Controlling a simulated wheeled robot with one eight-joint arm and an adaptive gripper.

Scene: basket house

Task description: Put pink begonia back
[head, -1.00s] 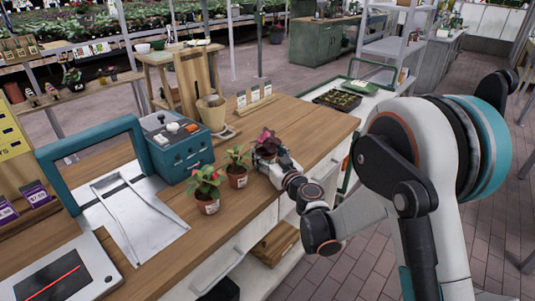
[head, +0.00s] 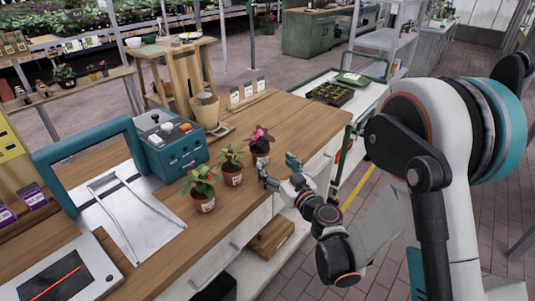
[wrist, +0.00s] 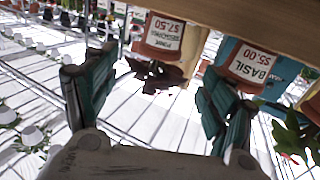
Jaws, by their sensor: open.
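The pink begonia (head: 259,150) is a small terracotta pot with dark reddish leaves and pink on top. It stands upright on the wooden counter, rightmost in a row of three pots. In the upside-down wrist view, its pot (wrist: 176,38) carries a $7.50 label. My gripper (head: 277,172) is open and empty at the counter's front edge, apart from the begonia. In the wrist view, my gripper (wrist: 158,95) has its fingers spread wide, with the begonia beyond them. The basil pot (head: 232,177) stands left of the begonia; its $5.00 label shows in the wrist view (wrist: 251,64).
A third pot with a red-and-green plant (head: 204,203) stands at the left end of the row. A teal box (head: 175,155) is behind the pots. A tan pot (head: 205,110) and a card rack (head: 247,100) stand farther back. The counter (head: 305,118) right of the begonia is clear.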

